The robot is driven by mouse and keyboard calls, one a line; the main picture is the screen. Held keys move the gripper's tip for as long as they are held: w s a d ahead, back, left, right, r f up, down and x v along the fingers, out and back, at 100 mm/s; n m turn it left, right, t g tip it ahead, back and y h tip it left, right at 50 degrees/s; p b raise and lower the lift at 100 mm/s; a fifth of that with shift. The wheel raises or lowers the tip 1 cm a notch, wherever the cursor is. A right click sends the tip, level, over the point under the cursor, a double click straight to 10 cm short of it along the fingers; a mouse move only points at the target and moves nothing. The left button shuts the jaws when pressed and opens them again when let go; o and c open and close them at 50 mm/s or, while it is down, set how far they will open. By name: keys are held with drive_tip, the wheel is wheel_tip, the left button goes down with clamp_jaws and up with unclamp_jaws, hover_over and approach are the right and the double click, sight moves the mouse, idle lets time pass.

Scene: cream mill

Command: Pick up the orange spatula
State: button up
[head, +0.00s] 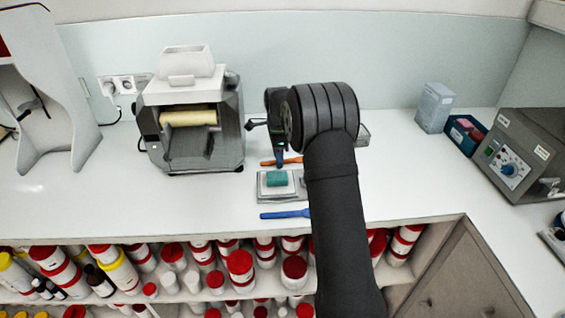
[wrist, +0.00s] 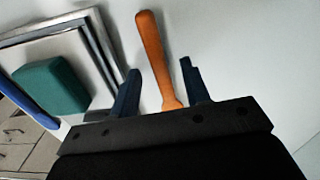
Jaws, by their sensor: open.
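The orange spatula (wrist: 151,50) lies on the white counter in the wrist view. Its long handle points away, and its near end is partly hidden by my gripper's dark body. In the head view the orange spatula (head: 283,161) shows behind the metal scale, partly hidden by my arm. My gripper (wrist: 158,80) is open and empty, with one dark blue finger on each side of the spatula. The fingers appear apart from it; their height above the counter is hard to tell. In the head view my gripper (head: 281,143) points down over the spatula.
A scale (head: 266,194) bearing a green block (head: 277,179) stands nearer, with a blue spatula (head: 285,214) in front. A cream mill (head: 192,140) stands left. A blue bin (head: 463,136) and grey device (head: 515,155) are right. Counter between mill and left shelf is clear.

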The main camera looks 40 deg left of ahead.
drive_tip(key=shift+f, duration=0.2)
clamp_jaws()
drive_tip(key=shift+r, duration=0.2)
